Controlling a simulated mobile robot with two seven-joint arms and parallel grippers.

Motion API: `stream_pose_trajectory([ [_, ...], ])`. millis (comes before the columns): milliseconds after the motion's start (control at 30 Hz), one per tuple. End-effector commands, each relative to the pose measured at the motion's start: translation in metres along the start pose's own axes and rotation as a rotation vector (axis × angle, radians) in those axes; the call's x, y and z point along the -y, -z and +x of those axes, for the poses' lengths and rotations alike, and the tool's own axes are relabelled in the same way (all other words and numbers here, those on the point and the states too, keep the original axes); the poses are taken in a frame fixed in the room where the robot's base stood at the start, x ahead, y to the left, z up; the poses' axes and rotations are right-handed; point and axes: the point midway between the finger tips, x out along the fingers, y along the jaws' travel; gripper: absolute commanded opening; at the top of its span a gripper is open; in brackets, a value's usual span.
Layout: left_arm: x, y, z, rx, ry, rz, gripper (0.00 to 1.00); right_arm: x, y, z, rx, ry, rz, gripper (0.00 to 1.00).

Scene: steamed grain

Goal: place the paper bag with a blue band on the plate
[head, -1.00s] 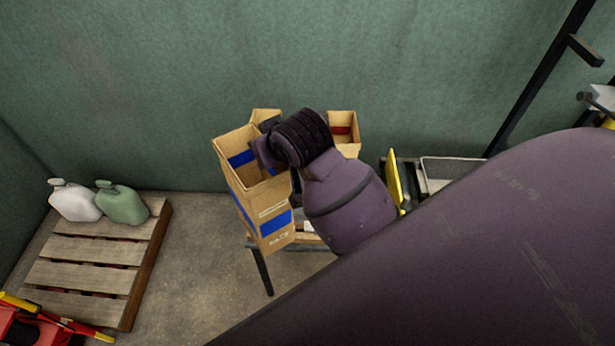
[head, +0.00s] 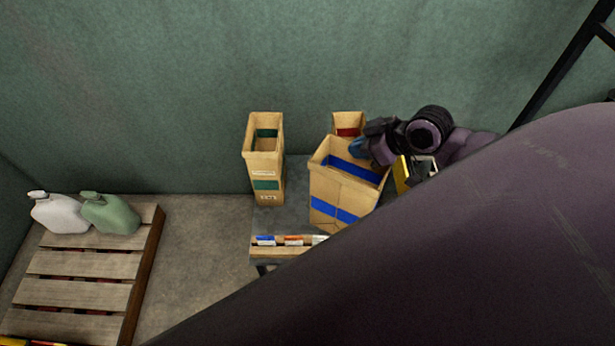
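The paper bag with a blue band (head: 328,190) is an open-topped brown bag on the right of the group of bags, slightly tilted. My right gripper (head: 366,152) is at the bag's upper right rim and is shut on it; the fingertips are partly hidden. I cannot tell whether the bag's bottom touches anything, because my arm covers its lower right. I see no plate; the area right of the bag is hidden by my arm. My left gripper is out of view.
A green-banded bag (head: 265,185) stands on a grey table (head: 295,205), and a red-banded bag (head: 348,122) is behind the held bag. A strip with coloured labels (head: 280,245) runs along the front edge. A yellow object (head: 401,174) is beside my gripper. A pallet (head: 75,265) with jugs (head: 110,213) is left.

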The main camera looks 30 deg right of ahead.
Motion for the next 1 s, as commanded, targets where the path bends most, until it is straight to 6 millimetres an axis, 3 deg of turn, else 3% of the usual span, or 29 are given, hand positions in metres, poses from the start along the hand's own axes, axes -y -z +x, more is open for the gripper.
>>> stream_pose_trajectory([
  [233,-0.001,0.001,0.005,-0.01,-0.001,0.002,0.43,-0.022,-0.027,-0.032,0.007,0.056,-0.059,0.0],
  [533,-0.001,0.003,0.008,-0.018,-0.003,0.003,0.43,-0.036,-0.033,-0.053,0.001,0.081,-0.081,0.0],
  [667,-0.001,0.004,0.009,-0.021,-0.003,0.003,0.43,-0.036,-0.026,-0.049,-0.004,0.083,-0.081,0.0],
  [1000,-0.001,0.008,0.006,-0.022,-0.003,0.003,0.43,-0.029,0.014,-0.011,-0.006,0.083,-0.081,0.0],
])
